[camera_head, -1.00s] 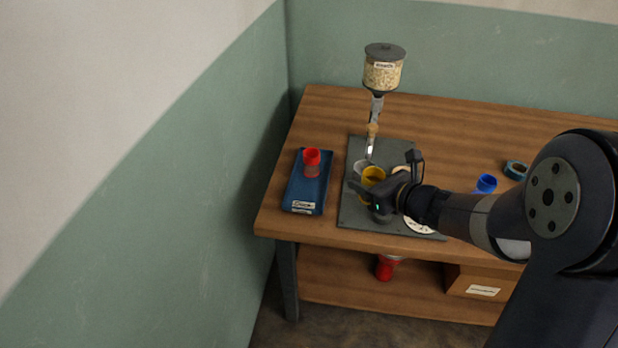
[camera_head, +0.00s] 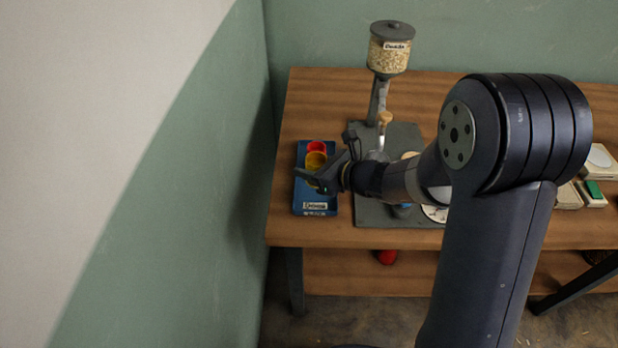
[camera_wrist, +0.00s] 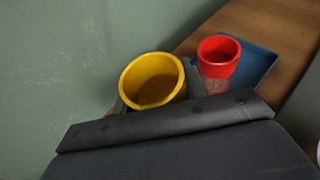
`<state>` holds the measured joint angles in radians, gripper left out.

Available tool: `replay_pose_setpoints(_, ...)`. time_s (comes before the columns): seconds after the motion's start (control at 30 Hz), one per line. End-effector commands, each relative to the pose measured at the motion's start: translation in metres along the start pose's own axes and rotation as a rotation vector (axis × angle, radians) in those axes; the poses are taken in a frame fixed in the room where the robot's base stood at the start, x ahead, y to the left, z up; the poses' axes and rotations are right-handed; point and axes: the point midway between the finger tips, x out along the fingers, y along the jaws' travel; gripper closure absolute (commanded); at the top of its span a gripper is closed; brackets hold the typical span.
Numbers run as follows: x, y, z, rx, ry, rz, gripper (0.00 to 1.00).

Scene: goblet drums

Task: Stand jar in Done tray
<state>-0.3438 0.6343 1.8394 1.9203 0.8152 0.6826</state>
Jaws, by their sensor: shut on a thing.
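A yellow-rimmed jar (camera_head: 315,160) is held in my gripper (camera_head: 318,176), which is shut on it. In the wrist view the yellow jar (camera_wrist: 154,80) is upright with its open mouth facing the camera; its lower part is hidden by my gripper. The blue Done tray (camera_head: 315,207) lies at the left end of the table, and the jar is over it in the head view. I cannot tell whether the jar's base touches the tray. A red-rimmed jar (camera_wrist: 217,58) stands in the tray (camera_wrist: 258,62), close beside the yellow jar; it also shows in the head view (camera_head: 317,146).
A grain dispenser (camera_head: 389,50) stands on a dark grey plate (camera_head: 385,216) right of the tray. A green wall (camera_head: 215,150) is close on the left. Small boxes (camera_head: 590,192) lie at the table's right. A red object (camera_head: 387,257) is on the lower shelf.

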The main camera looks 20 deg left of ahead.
Motion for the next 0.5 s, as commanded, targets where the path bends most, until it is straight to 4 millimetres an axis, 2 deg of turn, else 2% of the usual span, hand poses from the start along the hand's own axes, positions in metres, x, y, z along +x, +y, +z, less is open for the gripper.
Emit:
replay_pose_setpoints(0.33, 0.016, 0.000, -0.037, 0.003, 0.000, 0.001, 0.87)
replay_pose_setpoints(0.5, 0.018, 0.000, -0.044, 0.000, -0.002, 0.000, 0.87)
